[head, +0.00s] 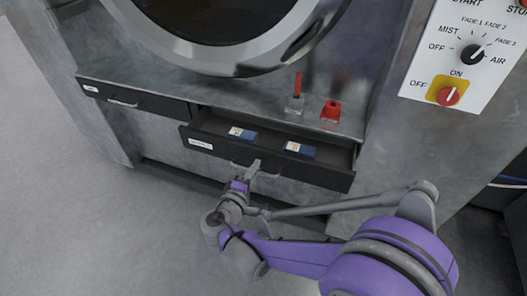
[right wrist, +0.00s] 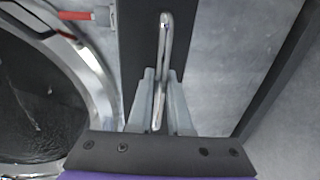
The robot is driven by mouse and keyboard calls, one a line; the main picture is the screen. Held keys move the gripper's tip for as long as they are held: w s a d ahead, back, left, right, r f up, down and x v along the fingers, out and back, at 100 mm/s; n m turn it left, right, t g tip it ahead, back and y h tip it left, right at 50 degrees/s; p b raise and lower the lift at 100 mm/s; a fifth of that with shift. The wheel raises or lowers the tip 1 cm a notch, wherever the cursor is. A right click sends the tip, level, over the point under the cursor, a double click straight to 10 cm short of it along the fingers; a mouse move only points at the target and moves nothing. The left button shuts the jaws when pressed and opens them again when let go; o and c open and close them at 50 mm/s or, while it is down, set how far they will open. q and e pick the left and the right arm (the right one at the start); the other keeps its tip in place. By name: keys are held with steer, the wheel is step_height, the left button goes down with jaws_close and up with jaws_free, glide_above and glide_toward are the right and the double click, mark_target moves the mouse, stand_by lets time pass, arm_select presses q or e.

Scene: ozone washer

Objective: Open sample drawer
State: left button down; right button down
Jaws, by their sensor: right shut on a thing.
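The sample drawer (head: 268,163) is a dark drawer under the round door, on the right side. It stands partly pulled out, and two small blue-and-white boxes, one left (head: 243,134) and one right (head: 300,149), lie inside. My right gripper (head: 250,172) is at the drawer's front, shut on its metal handle (right wrist: 163,60). In the right wrist view, the two grey fingers (right wrist: 160,100) stand on both sides of the handle bar. The dark drawer front (right wrist: 135,45) shows behind it. My left gripper is not in view.
A closed drawer (head: 135,101) is to the left. A red-topped item (head: 297,90) and a red piece (head: 330,112) stand on the ledge above the open drawer. A control panel (head: 465,55) with knobs is at upper right. The floor (head: 90,220) at left is clear.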

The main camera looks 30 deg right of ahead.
steer(key=shift+f+v, duration=0.2)
steer(key=shift+v, duration=0.8)
steer(key=c, duration=0.9)
jaws_free()
steer(key=shift+o, duration=0.2)
steer(key=p+v, duration=0.1)
steer(key=v, duration=1)
steer(key=shift+w, duration=0.1)
